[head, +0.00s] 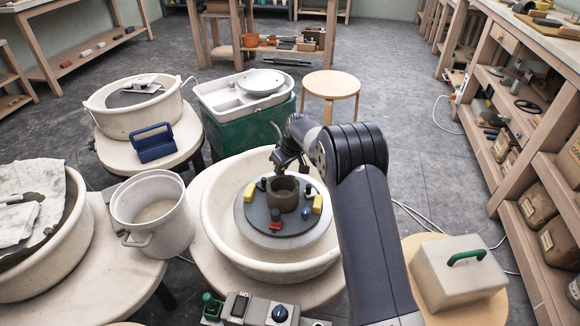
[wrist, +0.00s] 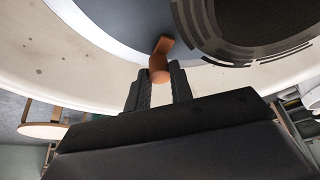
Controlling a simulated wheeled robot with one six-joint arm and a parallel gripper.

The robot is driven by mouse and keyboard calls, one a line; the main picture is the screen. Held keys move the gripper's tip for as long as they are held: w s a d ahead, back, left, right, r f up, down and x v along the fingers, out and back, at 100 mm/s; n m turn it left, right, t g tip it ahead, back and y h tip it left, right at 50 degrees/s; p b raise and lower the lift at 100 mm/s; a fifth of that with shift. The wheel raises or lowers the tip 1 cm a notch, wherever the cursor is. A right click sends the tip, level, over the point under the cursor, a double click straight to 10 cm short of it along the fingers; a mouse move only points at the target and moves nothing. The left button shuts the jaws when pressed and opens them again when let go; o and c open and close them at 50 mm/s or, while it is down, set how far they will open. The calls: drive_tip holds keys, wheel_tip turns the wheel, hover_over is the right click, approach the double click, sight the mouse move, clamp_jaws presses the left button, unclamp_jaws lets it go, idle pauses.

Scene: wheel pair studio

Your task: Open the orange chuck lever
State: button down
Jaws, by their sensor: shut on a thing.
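The orange chuck lever (wrist: 160,62) shows in the wrist view on the grey wheel disc, with its rounded end between my fingertips. My gripper (wrist: 157,82) is shut on that end. In the head view my gripper (head: 285,168) reaches down at the far rim of the wheel head (head: 262,228), and the orange lever cannot be made out there. A brown clay pot (head: 283,194) stands at the middle of the disc, and its dark ringed side fills the upper right of the wrist view (wrist: 240,50).
A cream splash pan (head: 225,243) rings the wheel. A white bucket (head: 153,215) stands close at left. A green-handled box (head: 457,272) sits on a stool at right.

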drive_tip(key=shift+s+a+n+g+y, duration=0.2)
drive_tip(key=shift+a+n+g+y, duration=0.2)
drive_tip(key=shift+a+n, duration=0.85)
drive_tip(key=c, duration=1.2)
unclamp_jaws()
drive_tip(key=shift+c, duration=0.2)
drive_tip(key=shift+r, duration=0.1)
drive_tip(key=p+v, duration=0.1)
drive_tip(key=v, duration=0.9)
drive_tip(key=shift+r+p, duration=0.3)
drive_tip(key=shift+p, duration=0.05)
drive_tip(key=shift+s, duration=0.15)
